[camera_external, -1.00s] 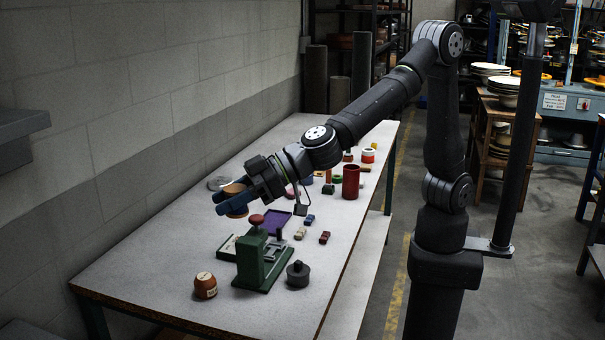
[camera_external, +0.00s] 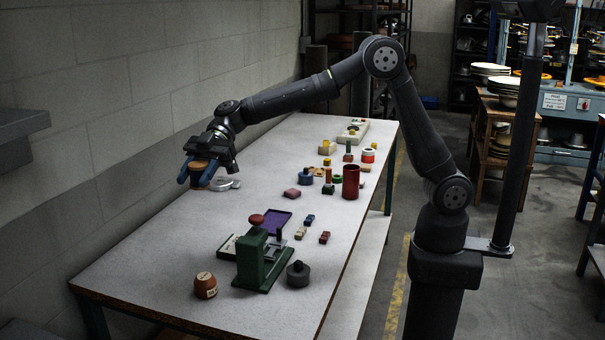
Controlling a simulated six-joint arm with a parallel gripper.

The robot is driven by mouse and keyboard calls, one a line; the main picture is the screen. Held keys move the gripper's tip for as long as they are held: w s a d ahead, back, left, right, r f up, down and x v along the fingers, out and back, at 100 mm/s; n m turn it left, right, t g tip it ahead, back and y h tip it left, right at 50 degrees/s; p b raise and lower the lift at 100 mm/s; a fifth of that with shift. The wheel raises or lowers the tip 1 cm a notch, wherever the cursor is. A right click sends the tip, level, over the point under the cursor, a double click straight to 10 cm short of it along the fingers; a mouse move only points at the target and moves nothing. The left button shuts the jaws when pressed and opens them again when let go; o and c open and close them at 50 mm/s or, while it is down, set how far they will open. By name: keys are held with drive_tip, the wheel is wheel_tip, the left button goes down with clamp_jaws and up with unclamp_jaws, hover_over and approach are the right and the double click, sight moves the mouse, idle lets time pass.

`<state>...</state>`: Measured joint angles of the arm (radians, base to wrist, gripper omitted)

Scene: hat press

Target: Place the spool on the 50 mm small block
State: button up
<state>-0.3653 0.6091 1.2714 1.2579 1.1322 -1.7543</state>
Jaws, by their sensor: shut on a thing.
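My gripper (camera_external: 194,174) is shut on the spool (camera_external: 203,175), a brown, round piece with a tan top, between its blue fingers. It holds the spool above the left part of the table, near the wall. The spool's lower part and its exact tilt are hard to make out. Several small blocks stand on the table, among them a pink block (camera_external: 291,193) and a pale block with a yellow top piece (camera_external: 326,148). I cannot tell which one is the 50 mm small block.
A silver round item (camera_external: 226,184) lies just right of my gripper. A green press (camera_external: 258,262), a purple tray (camera_external: 273,223), a brown jar (camera_external: 205,286), a grey weight (camera_external: 298,274) and a red cylinder (camera_external: 350,181) stand on the table (camera_external: 170,255). The table's left front is clear.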

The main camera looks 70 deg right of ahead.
drive_tip(key=d+n+g, duration=0.3)
drive_tip(key=d, duration=0.6)
hover_over(203, 280)
wheel_tip(203, 280, down, 18)
drive_tip(key=shift+f, duration=2.1)
drive_tip(key=shift+f, duration=0.15)
drive_tip(key=o, duration=1)
